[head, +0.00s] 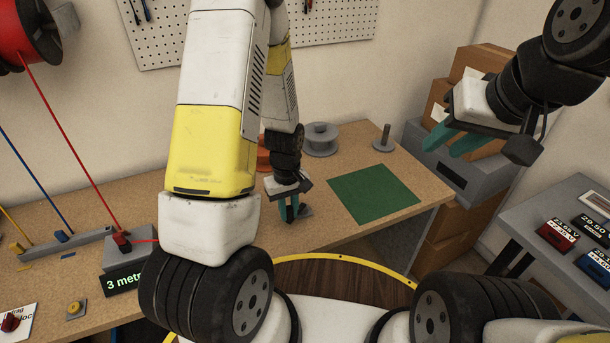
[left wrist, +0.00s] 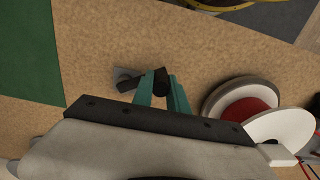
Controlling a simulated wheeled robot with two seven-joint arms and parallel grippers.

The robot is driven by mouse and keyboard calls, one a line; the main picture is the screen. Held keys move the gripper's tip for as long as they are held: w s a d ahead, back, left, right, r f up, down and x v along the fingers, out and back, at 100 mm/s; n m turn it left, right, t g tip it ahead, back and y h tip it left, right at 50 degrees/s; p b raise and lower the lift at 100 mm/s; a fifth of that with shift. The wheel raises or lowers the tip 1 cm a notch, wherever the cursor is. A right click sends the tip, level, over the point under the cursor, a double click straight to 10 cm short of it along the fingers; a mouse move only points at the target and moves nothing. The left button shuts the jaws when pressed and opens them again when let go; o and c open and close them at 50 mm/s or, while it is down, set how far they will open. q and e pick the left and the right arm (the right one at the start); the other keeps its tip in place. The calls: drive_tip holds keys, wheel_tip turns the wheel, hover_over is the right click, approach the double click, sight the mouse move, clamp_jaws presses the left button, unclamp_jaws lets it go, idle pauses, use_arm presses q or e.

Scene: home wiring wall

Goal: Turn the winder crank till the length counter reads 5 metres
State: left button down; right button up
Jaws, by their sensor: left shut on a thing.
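My left gripper (head: 289,212) has its teal fingers closed on the black handle of the winder crank (left wrist: 161,80), low over the bench. The left wrist view shows the fingers (left wrist: 165,98) on either side of the handle. The winder drum (left wrist: 248,108), with white flanges and red wire, lies right of the gripper there. My arm hides the drum in the head view. My right gripper (head: 453,140) is open and empty, raised at the right.
Red wire (head: 75,150) runs from a red reel (head: 24,36) to the counter unit. A green mat (head: 372,193) and a grey spool (head: 320,139) lie on the bench right of the left gripper. Cardboard boxes (head: 438,100) and a side table (head: 510,215) stand at the right.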

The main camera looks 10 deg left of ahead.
use_arm(q)
drive_tip(key=shift+a, duration=0.1)
drive_tip(key=shift+w+a, duration=0.6)
drive_tip(key=shift+a, duration=0.3)
drive_tip(key=shift+w+a, duration=0.65)
drive_tip(key=shift+w, duration=0.25)
